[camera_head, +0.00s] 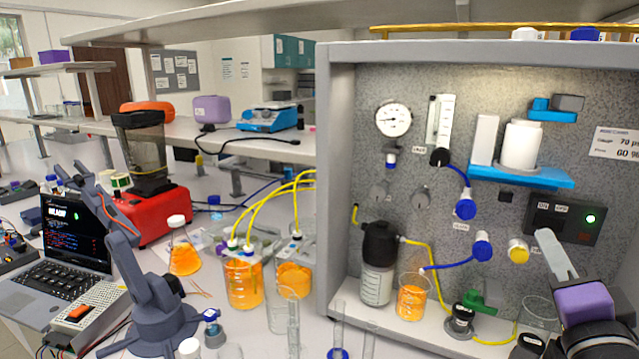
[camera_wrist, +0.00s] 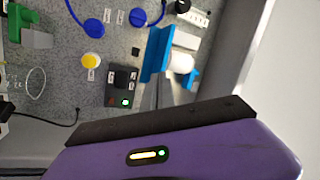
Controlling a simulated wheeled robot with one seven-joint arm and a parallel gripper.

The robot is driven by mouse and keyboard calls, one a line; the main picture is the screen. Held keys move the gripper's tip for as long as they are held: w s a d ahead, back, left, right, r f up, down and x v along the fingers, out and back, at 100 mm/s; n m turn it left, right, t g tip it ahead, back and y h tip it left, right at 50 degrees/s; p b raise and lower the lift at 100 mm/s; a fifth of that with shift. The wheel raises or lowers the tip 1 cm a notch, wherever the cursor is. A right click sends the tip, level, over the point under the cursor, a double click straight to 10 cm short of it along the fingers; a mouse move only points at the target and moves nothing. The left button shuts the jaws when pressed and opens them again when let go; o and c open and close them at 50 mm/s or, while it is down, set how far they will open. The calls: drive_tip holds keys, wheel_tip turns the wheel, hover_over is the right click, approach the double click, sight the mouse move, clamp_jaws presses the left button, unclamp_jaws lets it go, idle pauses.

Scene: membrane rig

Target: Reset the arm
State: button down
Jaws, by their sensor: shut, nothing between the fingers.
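My gripper (camera_head: 548,243) is at the right of the head view, in front of the rig's back panel. Its pale fingers are together and empty, pointing up and left from a purple body. In the wrist view the purple body (camera_wrist: 170,150) fills the bottom and the grey fingers (camera_wrist: 172,88) reach toward the panel. The on/off switch box (camera_head: 563,220) with a lit green lamp is just behind the fingers; it also shows in the wrist view (camera_wrist: 121,88). A small grey-blue jointed arm (camera_head: 150,290) stands on the bench at the left.
The rig's lower shelf holds a black-capped bottle (camera_head: 378,265), an orange beaker (camera_head: 412,298) and a green valve (camera_head: 482,300). Yellow tubes run to orange beakers (camera_head: 243,285) on the bench. A laptop (camera_head: 60,250) and a box with an orange switch (camera_head: 80,313) are at left.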

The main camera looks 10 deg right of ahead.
drive_tip(key=s+a+f+n+y, duration=0.3)
drive_tip(key=s+a+f+n, duration=0.25)
drive_tip(key=f+n, duration=0.2)
drive_tip(key=s+a+f+n+y, duration=0.2)
drive_tip(key=s+a+f+n, duration=0.35)
drive_tip(key=s+f, duration=0.2)
drive_tip(key=s+a+f+n+g+y, duration=0.1)
drive_tip(key=s+a+f+g, duration=0.1)
drive_tip(key=s+f, duration=0.4)
drive_tip(key=s+a+f+n+g+y, duration=0.1)
drive_tip(key=s+a+f, duration=0.3)
drive_tip(key=s, duration=0.9)
wheel_tip(320, 180, down, 3)
drive_tip(key=shift+s+a+f+n+g, duration=0.15)
drive_tip(key=shift+s+n+g, duration=0.15)
drive_tip(key=shift+n+g, duration=0.4)
